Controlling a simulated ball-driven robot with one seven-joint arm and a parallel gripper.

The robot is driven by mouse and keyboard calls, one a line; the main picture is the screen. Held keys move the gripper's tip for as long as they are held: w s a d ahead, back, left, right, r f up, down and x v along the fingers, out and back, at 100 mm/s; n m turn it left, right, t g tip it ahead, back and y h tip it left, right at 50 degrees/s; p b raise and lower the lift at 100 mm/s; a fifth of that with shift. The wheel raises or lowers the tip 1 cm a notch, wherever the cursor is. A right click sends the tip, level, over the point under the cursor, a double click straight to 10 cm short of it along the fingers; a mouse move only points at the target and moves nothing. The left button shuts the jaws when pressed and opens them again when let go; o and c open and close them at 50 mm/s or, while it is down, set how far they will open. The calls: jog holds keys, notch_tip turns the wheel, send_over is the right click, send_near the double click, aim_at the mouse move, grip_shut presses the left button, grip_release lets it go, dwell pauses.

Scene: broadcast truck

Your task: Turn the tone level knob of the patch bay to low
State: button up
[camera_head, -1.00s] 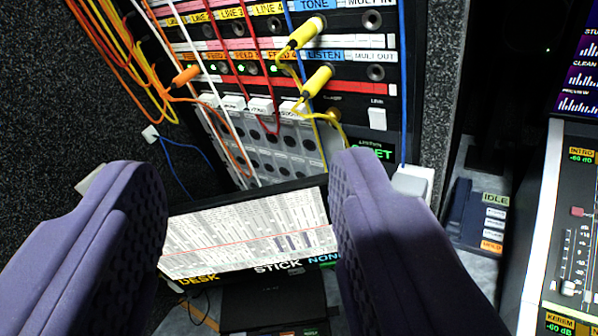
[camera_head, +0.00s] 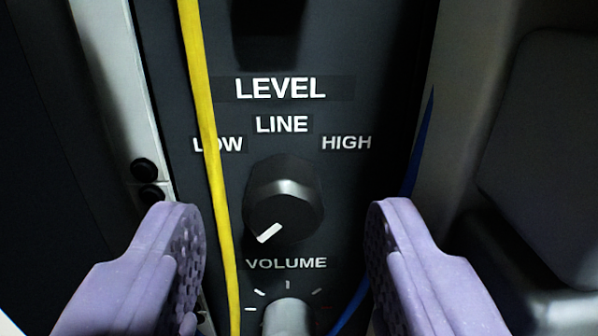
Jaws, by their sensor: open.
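The level knob (camera_head: 284,195) is a black round knob on a dark panel, under the labels LEVEL, LINE, LOW and HIGH. Its white mark (camera_head: 269,232) sits at the lower left of its face, on the side away from the labels. The LOW label (camera_head: 218,144) is at its upper left, partly covered by a yellow cable. My gripper (camera_head: 288,222) is open, one purple finger on each side of the knob. Both fingers appear apart from the knob. The word TONE is not in this close view.
The yellow cable (camera_head: 213,150) hangs between my left finger and the knob. A blue cable (camera_head: 418,150) runs down at the right, near my right finger. A grey volume knob (camera_head: 288,317) sticks out just below. A pale rail (camera_head: 118,90) stands at the left.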

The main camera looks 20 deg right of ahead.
jog(key=shift+x, duration=0.9)
grip_shut()
jog(key=shift+r, duration=0.1)
jog(key=shift+n, duration=0.3)
jog(key=n+p, duration=0.3)
jog(key=p, duration=0.1)
jog(key=shift+a+r, duration=0.1)
jog(key=shift+r, duration=0.05)
jog(key=shift+f+n+p, duration=0.15)
jog(key=shift+n+p, duration=0.7)
jog(key=shift+n, duration=0.5)
jog(key=shift+f+n+p, duration=0.1)
jog(key=shift+n+p, duration=0.75)
jog(key=shift+n, duration=0.5)
